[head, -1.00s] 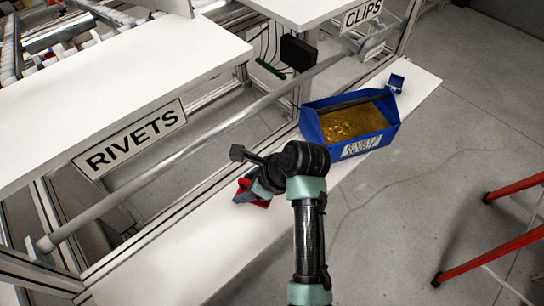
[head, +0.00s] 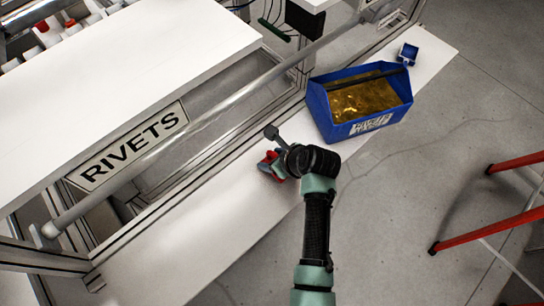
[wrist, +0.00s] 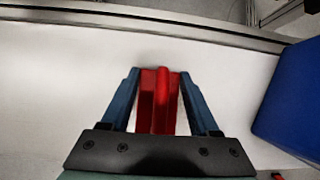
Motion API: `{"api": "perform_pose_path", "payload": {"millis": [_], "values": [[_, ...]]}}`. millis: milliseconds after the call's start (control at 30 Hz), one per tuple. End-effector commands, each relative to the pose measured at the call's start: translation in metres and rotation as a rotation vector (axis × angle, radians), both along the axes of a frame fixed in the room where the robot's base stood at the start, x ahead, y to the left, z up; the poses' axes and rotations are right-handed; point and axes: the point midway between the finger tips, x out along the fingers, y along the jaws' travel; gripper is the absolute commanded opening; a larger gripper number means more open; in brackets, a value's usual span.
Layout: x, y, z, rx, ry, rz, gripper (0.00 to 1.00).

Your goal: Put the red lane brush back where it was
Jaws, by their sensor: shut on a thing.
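The red lane brush (wrist: 158,100) is between the two blue fingers of my gripper (wrist: 160,95) in the wrist view, with white shelf surface around it. In the head view a small part of the red brush (head: 278,172) shows beside my gripper (head: 270,165), low over the white shelf. My gripper is shut on the brush. My wrist hides much of the brush in the head view. I cannot tell whether the brush touches the shelf.
A blue bin (head: 321,107) of gold-coloured rivets stands on the shelf (head: 215,225) right of my gripper, and also shows in the wrist view (wrist: 292,100). A small blue box (head: 408,54) is behind it. A rail (head: 225,115) runs alongside. The near-left shelf is clear.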

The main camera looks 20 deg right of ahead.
Motion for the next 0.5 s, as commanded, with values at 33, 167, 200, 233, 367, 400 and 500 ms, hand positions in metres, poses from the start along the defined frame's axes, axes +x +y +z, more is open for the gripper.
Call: {"api": "perform_pose_path", "payload": {"millis": [33,167,200,233,367,400,500], "values": [[0.0001,-0.0003,-0.0044,0.0,0.0,0.0,0.0],[0.0005,-0.0004,-0.0077,-0.001,-0.002,0.0,0.0],[0.0006,-0.0003,-0.0075,-0.001,-0.002,0.0,0.0],[0.0006,-0.0003,-0.0075,-0.001,-0.002,0.0,0.0],[0.0005,-0.0001,-0.0081,-0.001,-0.002,0.0,0.0],[0.0005,-0.0001,-0.0093,-0.001,-0.002,0.0,0.0],[0.0002,0.0001,-0.0104,0.0,-0.001,0.001,0.7]]}}
